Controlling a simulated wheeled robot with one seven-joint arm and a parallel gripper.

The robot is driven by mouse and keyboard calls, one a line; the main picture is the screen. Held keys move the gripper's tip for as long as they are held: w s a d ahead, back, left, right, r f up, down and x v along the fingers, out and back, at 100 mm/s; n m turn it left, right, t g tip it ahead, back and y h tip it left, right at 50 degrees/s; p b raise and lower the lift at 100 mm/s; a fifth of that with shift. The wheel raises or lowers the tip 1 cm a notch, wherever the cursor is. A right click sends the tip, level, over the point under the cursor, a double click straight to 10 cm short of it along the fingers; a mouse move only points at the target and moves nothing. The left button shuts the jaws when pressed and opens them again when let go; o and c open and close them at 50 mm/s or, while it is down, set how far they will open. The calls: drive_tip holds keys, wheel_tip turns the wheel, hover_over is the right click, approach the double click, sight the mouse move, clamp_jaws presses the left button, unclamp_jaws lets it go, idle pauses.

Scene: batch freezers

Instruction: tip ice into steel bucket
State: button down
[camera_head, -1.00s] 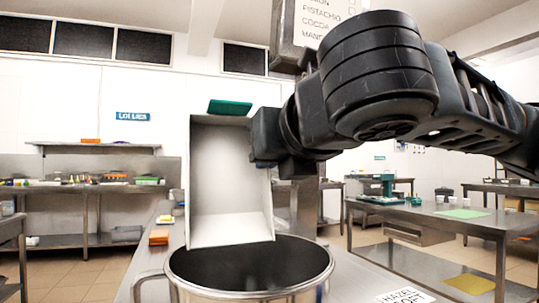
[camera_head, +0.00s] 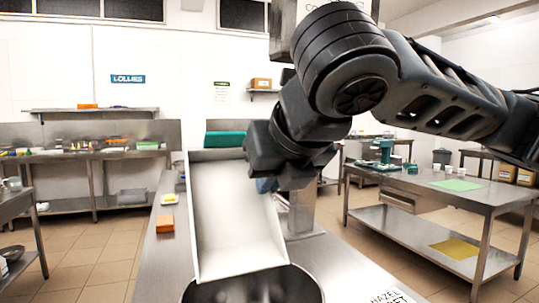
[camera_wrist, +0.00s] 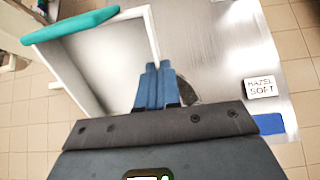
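A white open-fronted container (camera_head: 235,215) with a teal strip along its top edge stands tilted, its lower lip over the mouth of the steel bucket (camera_head: 200,292). No ice is visible on its inner face. The bucket is cut off by the bottom of the head view, and I cannot see what is in it. My gripper (camera_wrist: 160,85) has its blue fingers close together on the side wall of the container (camera_wrist: 95,65). In the head view the fingers are mostly hidden behind the container and wrist.
The steel counter (camera_head: 160,245) carries an orange block (camera_head: 165,224) and a small tray with yellow contents (camera_head: 169,199). A label reading HAZEL SOFT (camera_wrist: 261,87) lies to the right. A second steel table (camera_head: 440,205) stands at right; tiled floor lies between.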

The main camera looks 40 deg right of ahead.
drive_tip(key=shift+r+g+y+p, duration=0.7)
drive_tip(key=shift+r+g+p, duration=1.45)
drive_tip(key=shift+p, duration=3.65)
drive_tip(key=shift+w+f+g+b, duration=0.1)
drive_tip(key=shift+f+g+b, duration=0.2)
drive_tip(key=shift+g, duration=0.25)
wheel_tip(320, 180, up, 2)
drive_tip(key=g+y, duration=0.1)
drive_tip(key=g, duration=0.2)
drive_tip(key=shift+r+g+y, duration=0.3)
drive_tip(key=shift+r+g, duration=0.1)
drive_tip(key=shift+g, duration=0.2)
